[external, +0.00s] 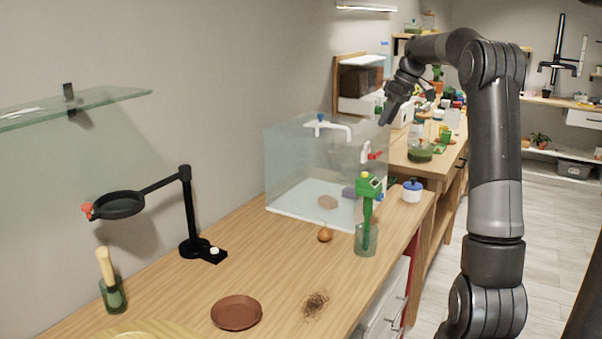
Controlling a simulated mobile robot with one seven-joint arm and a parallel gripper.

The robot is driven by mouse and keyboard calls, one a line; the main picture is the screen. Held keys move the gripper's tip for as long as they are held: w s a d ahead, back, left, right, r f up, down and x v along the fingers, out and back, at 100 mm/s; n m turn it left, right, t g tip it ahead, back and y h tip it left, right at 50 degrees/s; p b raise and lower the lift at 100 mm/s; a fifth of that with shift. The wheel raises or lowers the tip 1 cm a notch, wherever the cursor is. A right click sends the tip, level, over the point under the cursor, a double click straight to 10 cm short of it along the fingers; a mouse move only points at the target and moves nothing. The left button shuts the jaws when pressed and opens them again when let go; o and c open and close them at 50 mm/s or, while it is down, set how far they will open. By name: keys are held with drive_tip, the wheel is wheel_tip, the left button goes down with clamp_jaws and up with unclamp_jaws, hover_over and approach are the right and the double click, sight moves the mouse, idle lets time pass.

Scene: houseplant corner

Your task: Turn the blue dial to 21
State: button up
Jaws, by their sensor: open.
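A green upright device (368,208) stands in a glass (366,240) near the right edge of the wooden counter. A small blue part (379,197) shows on its right side and may be the blue dial; its setting is too small to read. Another blue knob (320,117) sits on the white pipe over the glass tank. My gripper (384,120) is open, in the air above and behind the green device, near the tank's right side. It is apart from both blue parts, and its fingertips are small and dark.
The glass tank (290,155) stands at the counter's back, with a red valve (371,152) on its right. A blue-lidded white jar (412,194), brown bulb (325,235), brown saucer (236,313), soil patch (316,304) and magnifier stand (187,215) are around. The middle counter is fairly clear.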

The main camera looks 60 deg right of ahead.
drive_tip(key=s+d+f, duration=0.2)
drive_tip(key=s+d, duration=0.2)
drive_tip(key=d, duration=0.3)
approach(380, 197)
drive_tip(key=shift+t, duration=0.3)
drive_tip(key=x, duration=0.2)
drive_tip(key=d+x, duration=0.1)
drive_tip(key=x, duration=0.2)
drive_tip(key=s+x, duration=0.1)
drive_tip(key=x, duration=0.2)
drive_tip(key=shift+w+d+f, duration=0.1)
drive_tip(key=shift+d+f, duration=0.1)
drive_tip(key=shift+f, duration=0.2)
drive_tip(key=c, duration=1)
